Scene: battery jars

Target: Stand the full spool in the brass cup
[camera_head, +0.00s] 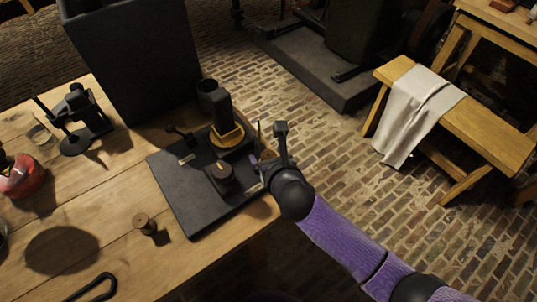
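A small brown spool-like piece (145,223) stands on the wooden table, left of a dark board; I cannot tell if it is the full spool. On the board stands a dark device with a yellow-brass ring or base (228,138) and an open dark cylinder (209,93). I cannot make out a separate brass cup. My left gripper is not in view.
The dark board (185,207) lies near the table's right edge. A black stand (84,125), a red jar (20,178) and a black loop handle (92,289) are on the table (105,205). A tall dark box (135,60) rises behind. A bench with a cloth (415,110) stands right.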

